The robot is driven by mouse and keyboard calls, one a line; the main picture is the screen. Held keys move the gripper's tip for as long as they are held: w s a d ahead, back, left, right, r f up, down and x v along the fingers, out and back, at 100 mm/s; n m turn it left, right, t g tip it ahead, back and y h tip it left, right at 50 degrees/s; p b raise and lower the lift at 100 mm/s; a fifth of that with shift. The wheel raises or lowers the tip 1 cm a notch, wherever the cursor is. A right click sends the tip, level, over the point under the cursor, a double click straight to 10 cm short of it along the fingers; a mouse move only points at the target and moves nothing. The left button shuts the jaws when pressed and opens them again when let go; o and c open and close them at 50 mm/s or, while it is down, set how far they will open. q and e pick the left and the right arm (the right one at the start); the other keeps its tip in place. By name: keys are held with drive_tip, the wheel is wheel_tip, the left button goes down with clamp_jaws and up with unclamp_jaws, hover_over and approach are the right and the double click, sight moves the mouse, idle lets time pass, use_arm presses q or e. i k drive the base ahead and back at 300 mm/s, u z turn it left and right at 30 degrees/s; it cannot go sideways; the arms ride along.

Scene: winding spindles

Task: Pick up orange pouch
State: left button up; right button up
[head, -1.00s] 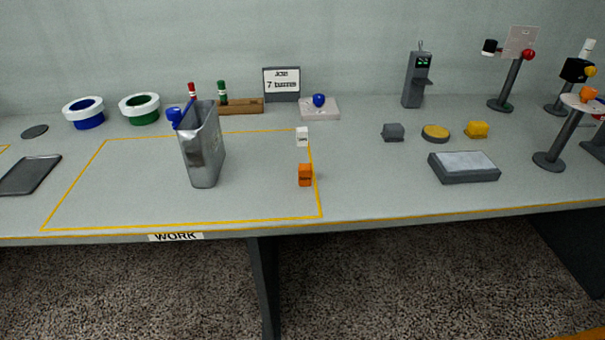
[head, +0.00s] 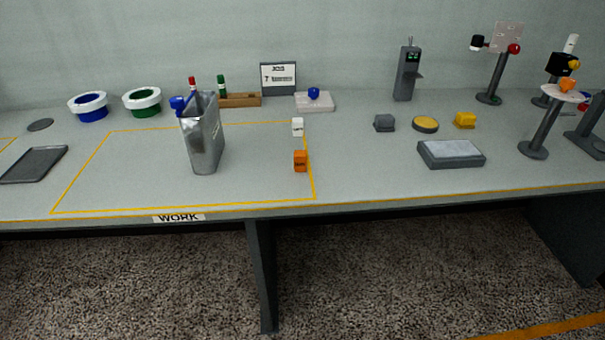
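A small orange block-like item (head: 300,162) stands on the bench inside the yellow-outlined work area, near its right line. Whether it is a pouch I cannot tell at this size. Another small orange thing (head: 567,86) sits on the round top of a dark stand (head: 545,125) at the far right. Neither of my grippers is in view.
A tall metal container (head: 204,145) stands in the work area, left of the orange item. A small white block (head: 297,127) is behind that item. A grey box (head: 450,154) lies to the right. The bench's front middle is clear.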

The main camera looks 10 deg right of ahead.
sight(300, 157)
drive_tip(key=z, duration=0.05)
drive_tip(key=k, duration=0.3)
drive_tip(key=u, duration=1.05)
drive_tip(key=i, duration=0.9)
drive_tip(key=z, duration=0.2)
